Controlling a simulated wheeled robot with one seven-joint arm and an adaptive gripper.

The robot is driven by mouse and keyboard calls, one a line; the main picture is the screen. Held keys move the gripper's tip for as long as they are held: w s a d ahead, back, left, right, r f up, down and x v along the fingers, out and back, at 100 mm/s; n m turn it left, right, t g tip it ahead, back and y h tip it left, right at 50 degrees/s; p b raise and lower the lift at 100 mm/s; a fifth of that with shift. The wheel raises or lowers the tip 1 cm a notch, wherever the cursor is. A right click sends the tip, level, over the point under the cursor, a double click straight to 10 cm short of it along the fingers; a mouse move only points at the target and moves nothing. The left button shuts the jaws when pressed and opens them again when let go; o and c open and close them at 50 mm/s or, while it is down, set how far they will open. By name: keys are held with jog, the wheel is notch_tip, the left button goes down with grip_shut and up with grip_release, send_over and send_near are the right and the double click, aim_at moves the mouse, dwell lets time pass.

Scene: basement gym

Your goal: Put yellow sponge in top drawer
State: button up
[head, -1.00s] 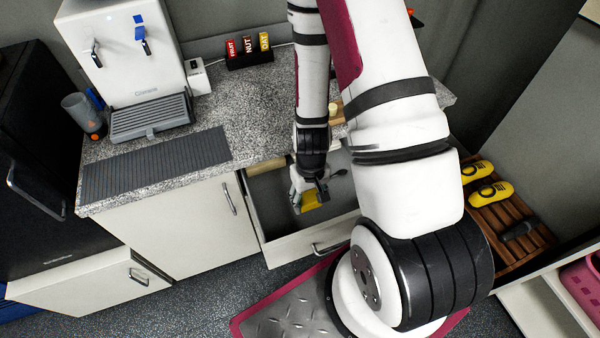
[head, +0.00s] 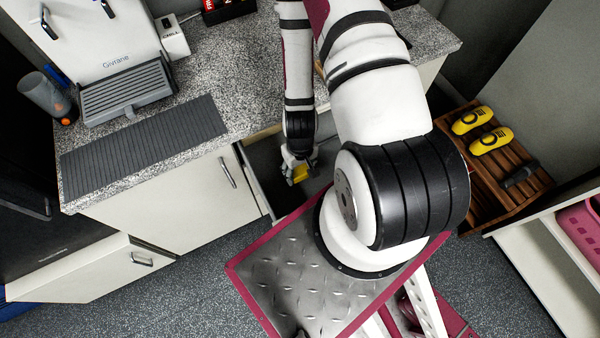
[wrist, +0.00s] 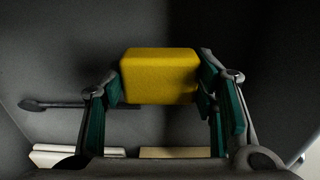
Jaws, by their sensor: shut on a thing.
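The yellow sponge (head: 301,174) is between the fingers of my gripper (head: 297,174). In the wrist view the sponge (wrist: 160,76) is a yellow block, with a teal-padded finger of my gripper (wrist: 160,100) on each side. The top drawer (head: 255,182) is pulled open under the counter, and my gripper is over or inside its opening. My arm hides the drawer's right part and much of its front. The wrist view shows the grey drawer interior (wrist: 55,70) around the sponge. I cannot tell whether the sponge touches the drawer floor.
A dark spoon-like utensil (wrist: 60,104) lies in the drawer. Pale items (wrist: 175,152) show at the wrist view's bottom edge. The speckled counter (head: 230,110) holds a drink machine (head: 115,60) and a ribbed mat (head: 145,142). A wooden rack (head: 510,195) with yellow items stands right.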

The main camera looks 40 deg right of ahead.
aim_at(300, 176)
jog(key=shift+f, duration=2.15)
jog(key=o, duration=1.2)
jog(key=shift+f, duration=0.1)
